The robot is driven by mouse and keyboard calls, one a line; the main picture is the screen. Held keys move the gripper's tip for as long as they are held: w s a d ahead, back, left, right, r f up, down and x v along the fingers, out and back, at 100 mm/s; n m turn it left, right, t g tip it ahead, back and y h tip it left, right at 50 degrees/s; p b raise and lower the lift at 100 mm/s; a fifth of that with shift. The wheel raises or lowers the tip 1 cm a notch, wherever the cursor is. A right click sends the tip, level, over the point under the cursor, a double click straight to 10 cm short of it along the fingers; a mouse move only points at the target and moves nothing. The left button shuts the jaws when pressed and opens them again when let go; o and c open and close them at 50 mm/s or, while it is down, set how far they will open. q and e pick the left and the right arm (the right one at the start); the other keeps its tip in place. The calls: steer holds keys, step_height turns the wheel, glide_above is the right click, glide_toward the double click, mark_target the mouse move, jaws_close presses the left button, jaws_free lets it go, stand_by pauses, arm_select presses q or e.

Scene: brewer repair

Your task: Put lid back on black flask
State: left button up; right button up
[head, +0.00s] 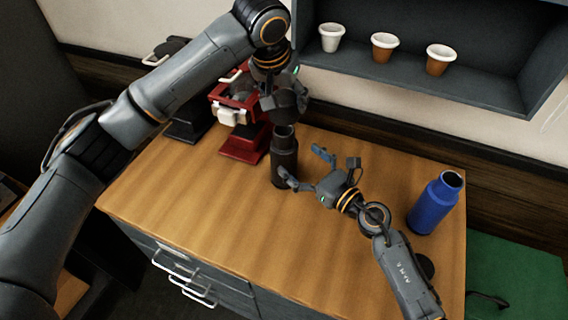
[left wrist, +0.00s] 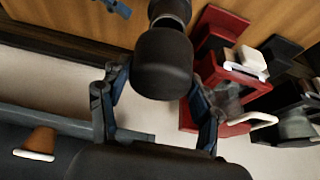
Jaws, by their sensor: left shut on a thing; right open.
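The black flask (head: 285,165) stands upright on the wooden table, near its middle. My left gripper (head: 284,108) is right above the flask, pointing down, and is shut on the black lid. The lid (left wrist: 163,62) shows large in the left wrist view between the two fingers. Part of the flask (left wrist: 170,10) shows beyond the lid at the top edge. I cannot tell whether lid and flask touch. My right gripper (head: 303,168) is open just right of the flask, with one finger close to the flask's lower side.
A blue flask (head: 436,204) with an open top stands at the right. A dark round piece (head: 425,266) lies partly behind my right arm. A red brewer (head: 240,143) and a black brewer (head: 190,124) stand at the back left. Three cups sit on the wall shelf (head: 460,88).

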mark_target(284, 129)
steer(key=x, duration=0.6)
steer(key=shift+s, duration=0.1)
arm_select(q)
steer(key=shift+s+r, duration=0.1)
arm_select(e)
steer(key=c, duration=1.7)
arm_select(q)
steer(key=shift+f, duration=2.5)
arm_select(e)
steer(key=shift+c, duration=0.6)
arm_select(q)
steer(key=shift+f, duration=0.9)
steer(key=shift+f, duration=0.6)
